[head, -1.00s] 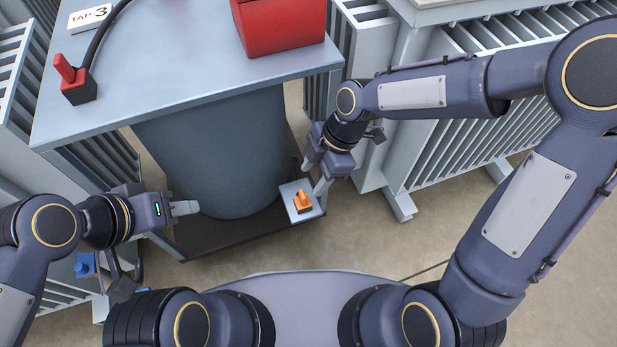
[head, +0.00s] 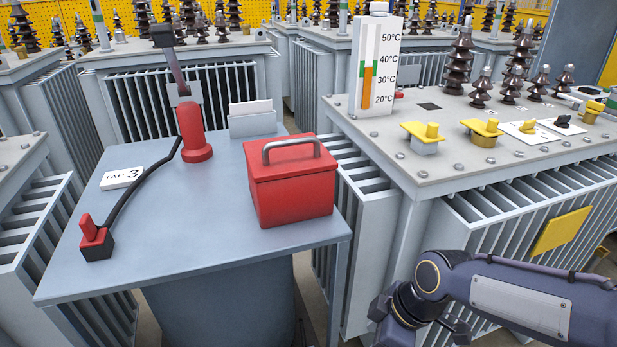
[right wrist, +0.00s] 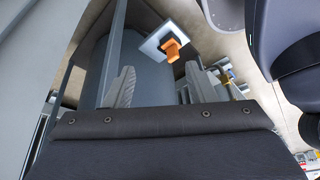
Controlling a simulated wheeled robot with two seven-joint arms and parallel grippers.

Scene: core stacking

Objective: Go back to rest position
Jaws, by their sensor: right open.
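My right arm enters the head view at the lower right, with its wrist (head: 405,303) low beside the grey transformer; its fingertips are not visible there. In the right wrist view my right gripper (right wrist: 160,82) has its two grey fingers apart with nothing between them. Beyond the fingertips, an orange switch (right wrist: 173,47) sits on a pale square plate (right wrist: 152,44), apart from the fingers. My left gripper is in neither current view.
A grey table (head: 210,240) holds a red toolbox (head: 290,185), a TAP 3 sign (head: 122,178) and a red-handled lever (head: 97,240) with a black cable. A transformer (head: 400,150) with a thermometer gauge (head: 378,65) and yellow knobs stands right, near my right arm.

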